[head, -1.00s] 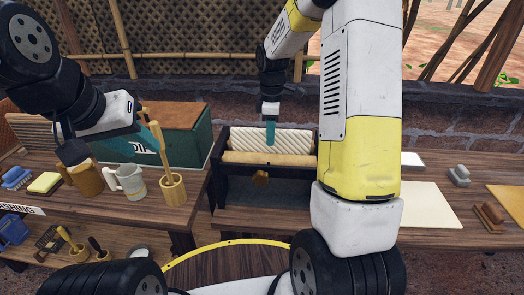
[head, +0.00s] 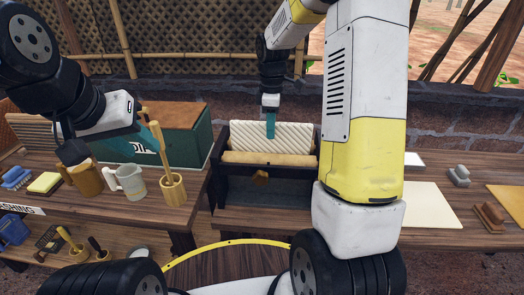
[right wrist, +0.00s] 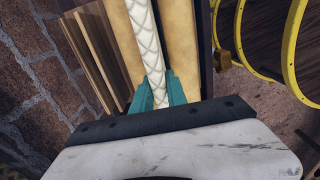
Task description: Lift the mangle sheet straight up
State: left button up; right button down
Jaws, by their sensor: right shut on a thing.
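The mangle sheet (head: 294,136) is a pale, diamond-textured sheet standing up behind the front wooden roller (head: 245,158) of the dark-framed mangle (head: 218,172). My right gripper (head: 270,130) is shut on its upper edge from above. In the right wrist view the teal fingers (right wrist: 158,88) pinch the thin white sheet (right wrist: 143,35), with the tan roller (right wrist: 183,40) beside it. The sheet's lower edge is hidden behind the roller. My left gripper (head: 138,143) hangs over the left table near the mugs, away from the sheet; its finger gap is unclear.
A grey mug (head: 133,182) and a wooden cup with a stick (head: 174,190) stand below my left gripper. A green box (head: 185,148) stands behind them. A cream sheet (head: 428,205) and brushes (head: 459,175) lie on the right table. Space above the mangle is clear.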

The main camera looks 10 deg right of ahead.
notch_tip(320, 180, up, 22)
jog(key=shift+f, duration=0.2)
dwell(1.5)
jog(key=shift+w+f, duration=0.1)
